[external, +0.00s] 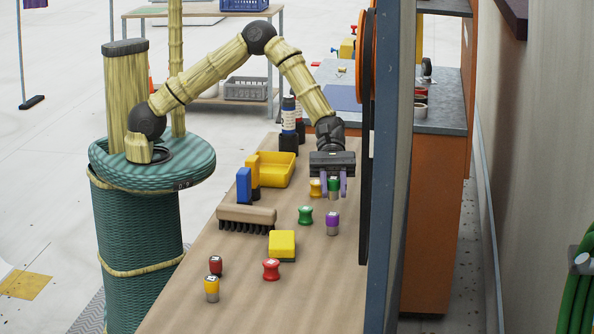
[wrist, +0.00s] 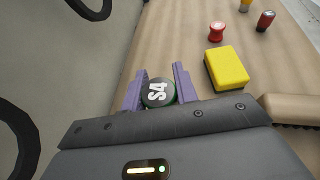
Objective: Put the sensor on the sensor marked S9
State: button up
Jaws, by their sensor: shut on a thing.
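My gripper (external: 334,186) points down over the right part of the table, shut on a green sensor (external: 334,185). In the wrist view the sensor's dark top (wrist: 158,92) reads S4 and sits between the two purple fingers. Other sensors stand upright: a purple-topped one (external: 332,222) nearer the camera, a green one (external: 305,214), a yellow one (external: 315,187), a red one (external: 271,269), a dark red one (external: 215,265) and a yellow one (external: 212,288). Their marks are too small to read, so I cannot tell which is S9.
A yellow block (external: 282,244), a brush (external: 247,217), a yellow bin (external: 277,170), a blue block (external: 244,185) and dark-based bottles (external: 289,120) stand on the table (external: 300,300). A tall panel (external: 390,200) borders its right side. The near end is largely clear.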

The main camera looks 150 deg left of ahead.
jog(key=shift+f, duration=1.85)
jog(key=shift+f, duration=0.1)
jog(key=o, duration=1)
jog(key=shift+s+a, duration=0.1)
jog(key=b+v, duration=0.1)
jog(key=v, duration=1)
jog(key=shift+s+r, duration=0.3)
jog(key=shift+a, duration=0.1)
